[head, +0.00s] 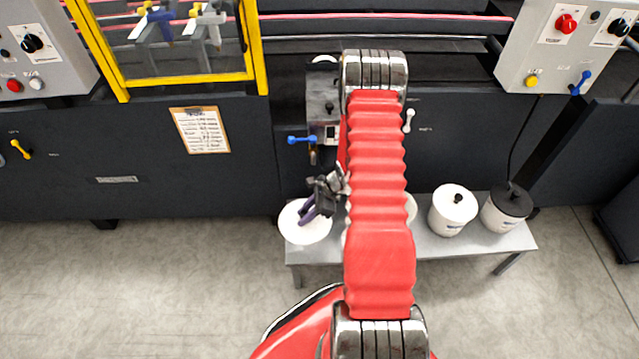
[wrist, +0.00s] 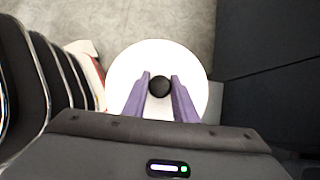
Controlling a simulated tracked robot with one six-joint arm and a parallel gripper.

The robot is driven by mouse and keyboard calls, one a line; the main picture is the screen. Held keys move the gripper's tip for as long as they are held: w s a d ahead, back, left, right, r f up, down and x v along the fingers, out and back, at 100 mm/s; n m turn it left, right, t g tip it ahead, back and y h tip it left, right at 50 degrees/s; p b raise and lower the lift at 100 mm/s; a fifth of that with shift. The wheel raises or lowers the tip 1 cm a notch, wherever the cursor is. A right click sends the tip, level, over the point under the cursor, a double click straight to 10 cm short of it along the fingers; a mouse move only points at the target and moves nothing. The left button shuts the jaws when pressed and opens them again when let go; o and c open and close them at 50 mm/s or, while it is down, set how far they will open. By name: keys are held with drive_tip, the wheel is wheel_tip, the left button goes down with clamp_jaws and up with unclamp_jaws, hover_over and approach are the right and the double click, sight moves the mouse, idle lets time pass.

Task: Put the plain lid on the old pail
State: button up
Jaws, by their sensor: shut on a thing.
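My gripper (head: 320,203) is at the left end of the bench, its purple fingers pointing down at a round white lid (head: 302,232). In the wrist view the fingers (wrist: 160,88) are shut on the black knob (wrist: 160,86) in the middle of this white lid (wrist: 132,68). I cannot tell what is under the lid. A white pail (head: 411,207) is mostly hidden behind my arm. Right of it stand a pail with a white, black-knobbed lid (head: 453,204) and a pail with a black lid (head: 512,200). I cannot tell which pail is the old one.
The grey bench (head: 440,246) stands before the dark machine front. A blue-handled valve (head: 302,140) sticks out above its left end. A clipboard (head: 201,130) hangs on the panel at left. The floor left of the bench is clear.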

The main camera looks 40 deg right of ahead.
drive_tip(key=w+a+r+n+g+h, duration=0.2)
drive_tip(key=w+a+r+n+g, duration=0.1)
drive_tip(key=a+r+n, duration=0.3)
drive_tip(key=w+a+r+n+g+h, duration=0.2)
drive_tip(key=a+r+n, duration=0.4)
drive_tip(key=r+n, duration=0.4)
drive_tip(key=w+a+r+n+g+h, duration=0.1)
drive_tip(key=w+a+r+n+g, duration=0.2)
drive_tip(key=r, duration=1.2)
drive_tip(key=a+n+g, duration=0.2)
drive_tip(key=a+n, duration=0.1)
drive_tip(key=n, duration=0.2)
drive_tip(key=shift+w+a+r+n+h, duration=0.2)
drive_tip(key=shift+w+a+n+h, duration=0.05)
drive_tip(key=shift+w+n+h, duration=0.15)
drive_tip(key=shift+a, duration=0.1)
